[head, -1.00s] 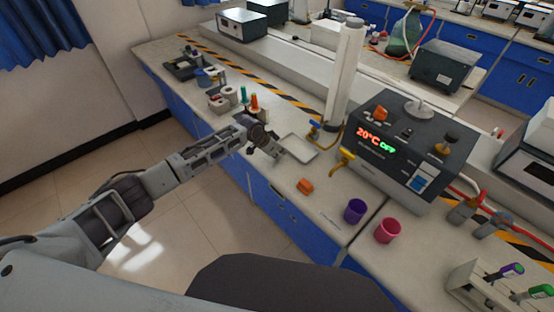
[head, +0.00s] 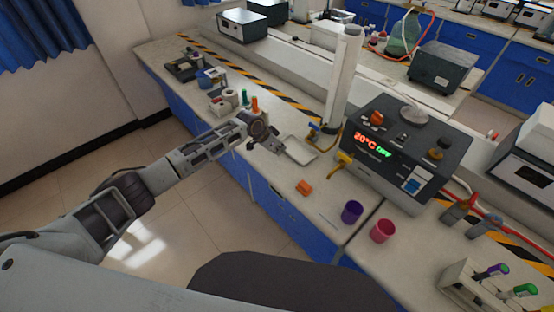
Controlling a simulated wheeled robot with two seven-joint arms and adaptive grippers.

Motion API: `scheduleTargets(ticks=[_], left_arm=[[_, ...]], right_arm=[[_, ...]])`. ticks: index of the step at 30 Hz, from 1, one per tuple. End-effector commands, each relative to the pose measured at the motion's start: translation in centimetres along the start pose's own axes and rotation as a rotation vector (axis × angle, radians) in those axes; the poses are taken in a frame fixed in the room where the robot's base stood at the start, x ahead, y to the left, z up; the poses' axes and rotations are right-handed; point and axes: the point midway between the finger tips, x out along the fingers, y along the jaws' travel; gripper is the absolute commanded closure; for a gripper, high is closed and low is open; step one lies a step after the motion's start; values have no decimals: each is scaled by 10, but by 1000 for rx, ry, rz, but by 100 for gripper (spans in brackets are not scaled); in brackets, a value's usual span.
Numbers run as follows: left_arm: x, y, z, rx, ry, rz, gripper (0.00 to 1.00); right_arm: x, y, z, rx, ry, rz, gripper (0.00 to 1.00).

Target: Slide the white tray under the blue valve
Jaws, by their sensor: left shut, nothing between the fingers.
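The white tray (head: 303,153) is a shallow tray lying on the bench, left of the temperature unit. The blue valve (head: 313,129) is a small tap beside the foot of the white column, just behind the tray. The tray lies in front of the valve, towards the bench's front edge. My left gripper (head: 279,149) is shut and empty at the tray's left side. I cannot tell whether its fingertips touch the tray's rim. My right gripper is not in view.
A yellow valve (head: 343,159) sits right of the tray. An orange block (head: 304,188), a purple cup (head: 351,213) and a pink cup (head: 382,231) stand nearer the front edge. The temperature unit (head: 405,150) blocks the right. Bottles and rolls (head: 228,98) stand behind my left arm.

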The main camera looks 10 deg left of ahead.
Motion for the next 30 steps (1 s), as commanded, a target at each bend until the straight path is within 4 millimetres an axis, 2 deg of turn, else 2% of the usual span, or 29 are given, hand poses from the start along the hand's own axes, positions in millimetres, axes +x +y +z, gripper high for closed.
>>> scheduleTargets(ticks=[21,30], left_arm=[[-31,0,-19,0,-1,1,100],[-32,0,-20,0,-1,1,100]], right_arm=[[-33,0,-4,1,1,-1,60],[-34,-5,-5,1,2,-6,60]])
